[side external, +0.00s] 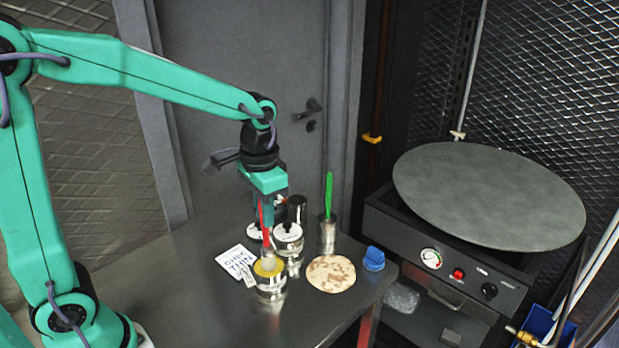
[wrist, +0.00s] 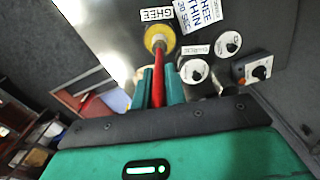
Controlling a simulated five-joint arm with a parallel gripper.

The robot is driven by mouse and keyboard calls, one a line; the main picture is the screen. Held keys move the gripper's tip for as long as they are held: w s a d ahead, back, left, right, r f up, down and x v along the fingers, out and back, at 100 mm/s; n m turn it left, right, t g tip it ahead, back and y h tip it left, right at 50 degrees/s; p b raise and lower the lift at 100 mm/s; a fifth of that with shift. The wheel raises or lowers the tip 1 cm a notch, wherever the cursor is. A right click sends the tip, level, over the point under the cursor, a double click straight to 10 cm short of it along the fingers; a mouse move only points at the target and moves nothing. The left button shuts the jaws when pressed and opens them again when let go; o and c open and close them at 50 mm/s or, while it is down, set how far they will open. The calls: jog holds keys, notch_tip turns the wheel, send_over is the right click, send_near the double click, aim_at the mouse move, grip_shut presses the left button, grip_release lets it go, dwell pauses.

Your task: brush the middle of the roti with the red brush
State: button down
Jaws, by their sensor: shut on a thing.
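The red brush (side external: 264,222) stands nearly upright, and its handle is between my gripper's fingers (side external: 267,210). In the wrist view, the two teal fingers (wrist: 159,82) are shut on the red handle (wrist: 158,94). The brush's lower end is at the mouth of the glass ghee jar (side external: 271,286) with its yellow top; I cannot tell how deep the bristles are. The yellow jar top also shows in the wrist view (wrist: 160,33). The roti (side external: 331,274), round, pale and brown-spotted, lies flat on the table to the right of the jar, apart from the brush.
A metal cup (side external: 327,238) holding a green brush (side external: 328,190) stands behind the roti. White-lidded jars (side external: 288,233) stand behind the ghee jar. A printed card (side external: 237,262) lies left. A blue object (side external: 374,259) sits right of the roti. The front left table (side external: 200,310) is clear.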

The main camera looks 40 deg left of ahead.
jog(key=shift+f, duration=0.45)
dwell(1.5)
jog(key=shift+r, duration=3.6)
jog(key=w+d+f+n, duration=0.1)
jog(key=w+d, duration=0.1)
jog(key=w, duration=0.3)
jog(key=w+d+f+n, duration=0.1)
jog(key=w+d+f, duration=0.1)
jog(key=w, duration=0.4)
jog(key=shift+f, duration=0.25)
jog(key=shift+s+d+f, duration=0.1)
